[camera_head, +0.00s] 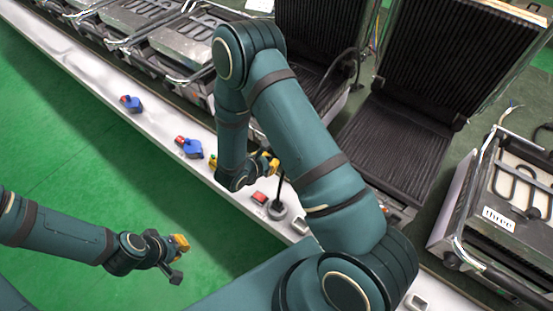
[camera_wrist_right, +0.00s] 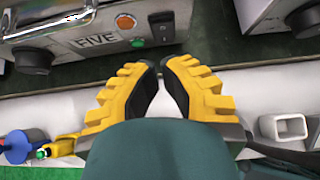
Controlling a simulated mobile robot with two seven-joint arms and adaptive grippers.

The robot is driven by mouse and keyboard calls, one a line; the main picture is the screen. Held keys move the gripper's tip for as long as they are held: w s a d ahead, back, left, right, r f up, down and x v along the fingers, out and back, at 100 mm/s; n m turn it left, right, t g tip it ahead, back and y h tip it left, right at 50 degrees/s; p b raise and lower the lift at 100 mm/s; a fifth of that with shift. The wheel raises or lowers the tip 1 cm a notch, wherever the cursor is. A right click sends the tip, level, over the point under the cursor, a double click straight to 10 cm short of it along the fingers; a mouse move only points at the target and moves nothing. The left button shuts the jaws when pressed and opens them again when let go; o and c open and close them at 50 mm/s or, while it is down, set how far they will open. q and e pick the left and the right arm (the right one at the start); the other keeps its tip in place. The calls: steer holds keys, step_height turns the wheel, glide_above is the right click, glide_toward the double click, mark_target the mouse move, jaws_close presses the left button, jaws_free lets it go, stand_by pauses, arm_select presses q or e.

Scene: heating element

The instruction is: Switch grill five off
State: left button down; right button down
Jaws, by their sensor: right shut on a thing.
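In the right wrist view, grill five's metal front panel, with the label FIVE (camera_wrist_right: 97,41), lies just past my right gripper (camera_wrist_right: 160,66). The panel carries a black knob (camera_wrist_right: 35,58), an orange lamp (camera_wrist_right: 124,21), a green button (camera_wrist_right: 138,42) and a black switch (camera_wrist_right: 161,27). My right gripper's yellow fingers are drawn together just below the switch; what they grip cannot be made out. In the head view, my right arm hides the panel; the right gripper (camera_head: 268,165) is at the counter. My left gripper (camera_head: 178,259) is open and empty over the green floor.
Blue-and-red plugs (camera_head: 189,147) sit along the pale counter edge (camera_head: 80,72). Grill three (camera_head: 500,216) stands at the right. The floor at left is clear.

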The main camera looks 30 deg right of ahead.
steer(key=s+a+r+p, duration=0.1)
steer(key=a+r, duration=0.3)
steer(key=r, duration=0.3)
steer(key=shift+s+a, duration=0.25)
steer(key=shift+a, duration=0.1)
steer(key=shift+s, duration=0.1)
